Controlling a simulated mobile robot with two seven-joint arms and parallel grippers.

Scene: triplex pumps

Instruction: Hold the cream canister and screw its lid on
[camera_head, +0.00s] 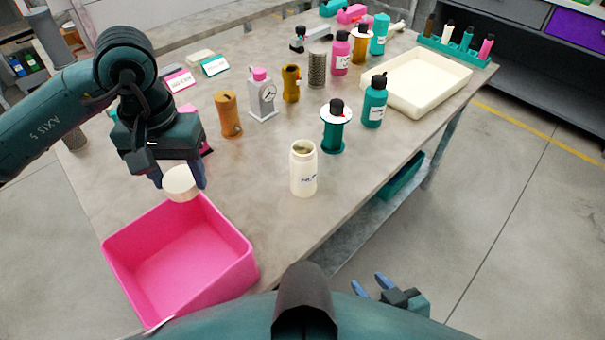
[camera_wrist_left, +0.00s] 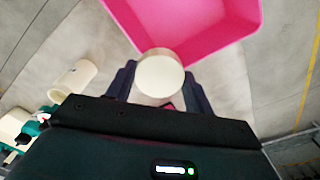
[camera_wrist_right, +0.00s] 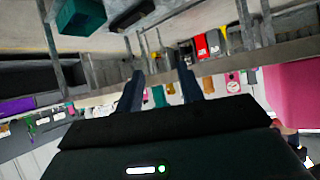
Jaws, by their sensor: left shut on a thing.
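The cream canister (camera_head: 303,168) stands upright and uncapped on the table near its front edge, with its dark open mouth showing. It also shows at the left of the left wrist view (camera_wrist_left: 73,78). The cream round lid (camera_head: 180,182) is held between the fingers of my left gripper (camera_head: 181,178), at the back edge of the pink bin and left of the canister. The left wrist view shows the lid (camera_wrist_left: 160,76) between both fingers. My right gripper (camera_head: 373,285) is low in front of the table, away from the canister. Its fingers are apart and empty in the right wrist view (camera_wrist_right: 163,92).
An open pink bin (camera_head: 180,255) sits at the table's front left. A teal spool (camera_head: 334,135), a teal bottle (camera_head: 374,103) and a cream tray (camera_head: 420,82) stand to the right of and behind the canister. An orange cylinder (camera_head: 228,115) and a grey dial device (camera_head: 262,98) stand behind.

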